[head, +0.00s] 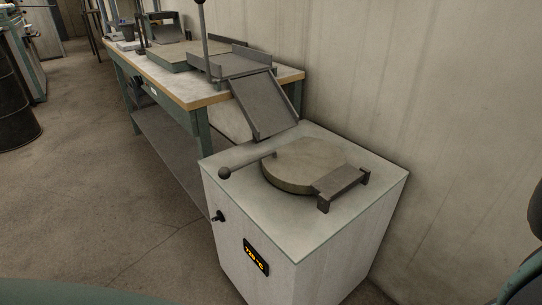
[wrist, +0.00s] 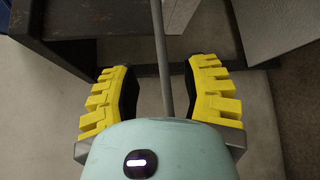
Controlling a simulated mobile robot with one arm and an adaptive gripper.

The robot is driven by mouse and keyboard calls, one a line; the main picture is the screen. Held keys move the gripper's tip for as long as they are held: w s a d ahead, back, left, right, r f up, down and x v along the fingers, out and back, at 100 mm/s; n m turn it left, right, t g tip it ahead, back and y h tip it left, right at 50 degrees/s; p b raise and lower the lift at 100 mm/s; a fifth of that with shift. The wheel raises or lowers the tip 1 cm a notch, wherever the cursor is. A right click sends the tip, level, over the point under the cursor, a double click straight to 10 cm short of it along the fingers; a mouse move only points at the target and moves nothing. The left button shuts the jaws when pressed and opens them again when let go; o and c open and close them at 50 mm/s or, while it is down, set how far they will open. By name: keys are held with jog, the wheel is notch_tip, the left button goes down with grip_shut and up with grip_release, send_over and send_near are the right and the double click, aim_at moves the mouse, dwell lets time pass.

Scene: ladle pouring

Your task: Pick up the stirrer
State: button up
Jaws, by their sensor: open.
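My gripper (wrist: 160,92) shows only in the wrist view, with its two yellow-padded fingers apart. A thin grey rod (wrist: 161,50), which looks like the stirrer's shaft, runs from the top edge down between the fingers. It appears clear of both pads. Its lower part is hidden behind the gripper body, and its far end is out of view. In the head view an upright grey rod with a ball on top (head: 204,40) stands at the bench; I cannot tell whether it is the same rod.
A pale furnace cabinet (head: 385,187) with a round lid (head: 306,162), a ball-ended lever and a lit display (head: 256,258) stands in front. A sloping metal chute (head: 263,106) joins it to a workbench (head: 188,85). In the wrist view a dark metal edge (wrist: 85,25) lies behind the rod.

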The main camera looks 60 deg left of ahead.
jog(key=b+x, duration=0.3)
jog(key=x, duration=0.2)
jog(key=shift+w+f, duration=0.15)
jog(key=shift+o, duration=0.4)
jog(key=shift+a, duration=0.1)
grip_shut()
